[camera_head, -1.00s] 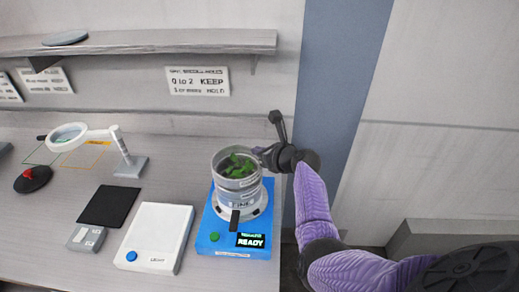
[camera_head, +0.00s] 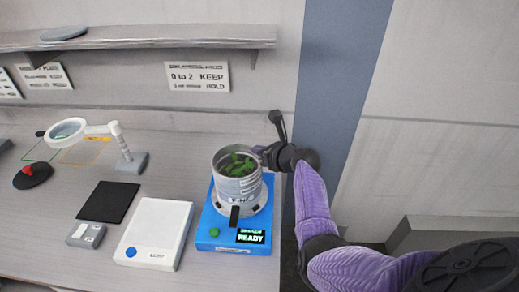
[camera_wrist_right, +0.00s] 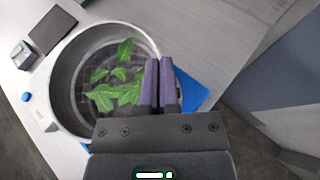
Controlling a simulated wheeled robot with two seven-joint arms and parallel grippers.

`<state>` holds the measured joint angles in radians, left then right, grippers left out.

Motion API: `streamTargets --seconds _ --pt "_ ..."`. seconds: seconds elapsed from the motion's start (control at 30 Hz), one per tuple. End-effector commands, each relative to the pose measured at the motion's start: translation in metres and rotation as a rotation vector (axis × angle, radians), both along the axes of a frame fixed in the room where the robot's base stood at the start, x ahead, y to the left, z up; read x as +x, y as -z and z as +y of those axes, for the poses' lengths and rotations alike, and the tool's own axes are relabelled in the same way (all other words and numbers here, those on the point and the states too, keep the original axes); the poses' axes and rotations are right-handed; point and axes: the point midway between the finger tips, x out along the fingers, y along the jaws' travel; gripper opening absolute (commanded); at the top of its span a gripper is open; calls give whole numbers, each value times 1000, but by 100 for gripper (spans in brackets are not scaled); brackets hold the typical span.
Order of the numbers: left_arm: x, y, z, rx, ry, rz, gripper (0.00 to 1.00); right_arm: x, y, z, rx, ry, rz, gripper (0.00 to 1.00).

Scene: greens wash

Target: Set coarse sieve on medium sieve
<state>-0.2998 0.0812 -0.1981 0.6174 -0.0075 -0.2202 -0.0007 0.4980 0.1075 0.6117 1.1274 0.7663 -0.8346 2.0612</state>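The coarse sieve (camera_head: 228,158), a round metal sieve with green leaves (camera_head: 238,165) inside, is at the top of a stack of metal rings. The rings below it (camera_head: 238,197) carry a label that seems to read FINE; I cannot pick out the medium sieve or tell whether a small gap remains under the top ring. My right gripper (camera_head: 264,153) is at the right side of the top sieve's rim. In the right wrist view its fingers (camera_wrist_right: 159,80) are closed together on the sieve wall (camera_wrist_right: 62,88). My left gripper is not in view.
The stack stands on a blue shaker base (camera_head: 212,235) with a READY display. Left of it are a white light box (camera_head: 158,230), a black mat (camera_head: 108,202), a small grey box (camera_head: 86,235) and a magnifier lamp (camera_head: 100,130). A shelf (camera_head: 150,40) runs above.

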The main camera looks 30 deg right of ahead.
Motion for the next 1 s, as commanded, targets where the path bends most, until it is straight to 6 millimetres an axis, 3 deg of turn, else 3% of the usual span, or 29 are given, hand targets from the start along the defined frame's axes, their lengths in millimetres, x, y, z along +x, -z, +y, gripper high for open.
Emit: streamTargets --seconds 0.17,0.3,0.37,0.67,1.0 --pt "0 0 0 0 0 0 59 0 0 0 0 0 0 3" --pt "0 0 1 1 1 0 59 0 0 0 0 0 0 33" --pt "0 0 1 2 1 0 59 0 0 0 0 0 0 42" --pt "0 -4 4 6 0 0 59 -4 -3 -1 0 0 1 42" --pt "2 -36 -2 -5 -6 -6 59 -68 -34 -9 -2 0 2 42"
